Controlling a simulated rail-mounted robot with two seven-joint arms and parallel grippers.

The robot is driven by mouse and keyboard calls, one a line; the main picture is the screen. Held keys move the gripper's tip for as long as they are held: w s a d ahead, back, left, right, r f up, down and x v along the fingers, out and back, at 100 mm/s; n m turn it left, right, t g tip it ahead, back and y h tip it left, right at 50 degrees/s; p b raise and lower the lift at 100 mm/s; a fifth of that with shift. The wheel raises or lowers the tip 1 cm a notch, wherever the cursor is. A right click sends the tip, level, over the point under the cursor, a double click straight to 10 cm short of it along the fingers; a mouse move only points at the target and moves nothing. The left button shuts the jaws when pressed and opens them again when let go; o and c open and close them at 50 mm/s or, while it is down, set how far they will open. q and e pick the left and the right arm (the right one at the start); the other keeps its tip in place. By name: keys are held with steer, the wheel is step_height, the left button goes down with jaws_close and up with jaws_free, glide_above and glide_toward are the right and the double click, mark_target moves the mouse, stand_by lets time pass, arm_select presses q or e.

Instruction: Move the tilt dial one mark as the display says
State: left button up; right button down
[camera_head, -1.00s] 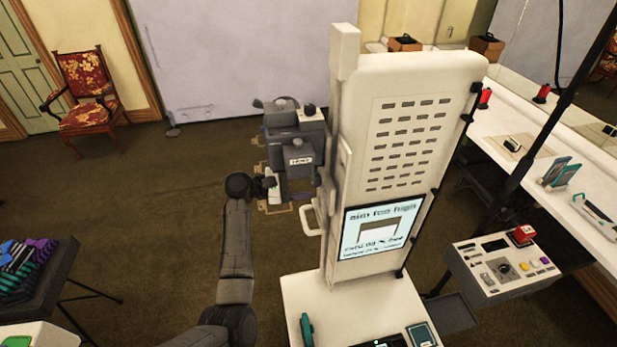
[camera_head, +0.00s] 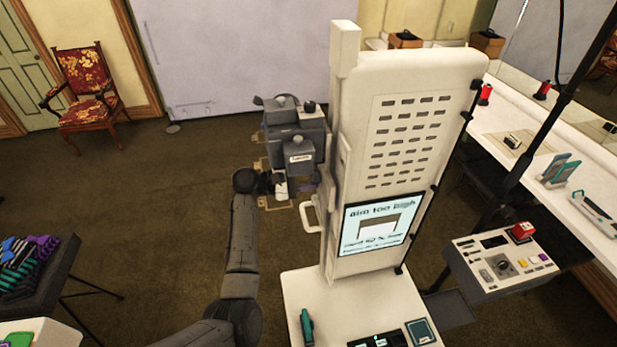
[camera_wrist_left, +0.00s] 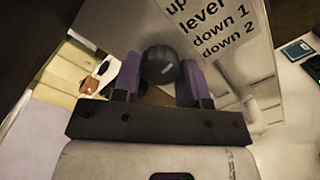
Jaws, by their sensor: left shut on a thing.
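The tilt dial (camera_wrist_left: 162,66) is a dark round knob with a short white mark, in the middle of the left wrist view. My left gripper (camera_wrist_left: 160,80) has its purple fingers on either side of it and is shut on it. A pale panel beside the dial reads "up", "level", "down 1", "down 2" (camera_wrist_left: 228,46). In the head view, the display (camera_head: 379,222) on the white cabinet reads "aim too high"; its smaller lines are not legible. There my left gripper (camera_head: 279,184) is at the grey device (camera_head: 296,140), and the dial cannot be made out. My right gripper is not in view.
The tall white cabinet (camera_head: 412,130) stands right of the grey device, with a white handle (camera_head: 308,215) near my left gripper. A control box (camera_head: 505,265) is on the right, by a dark stand. Open floor lies between.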

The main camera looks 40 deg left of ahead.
arm_select(q)
steer(key=shift+c, duration=0.9)
steer(key=m+b, duration=0.3)
steer(key=m, duration=0.1)
steer(key=shift+b, duration=0.4)
steer(key=o, duration=0.9)
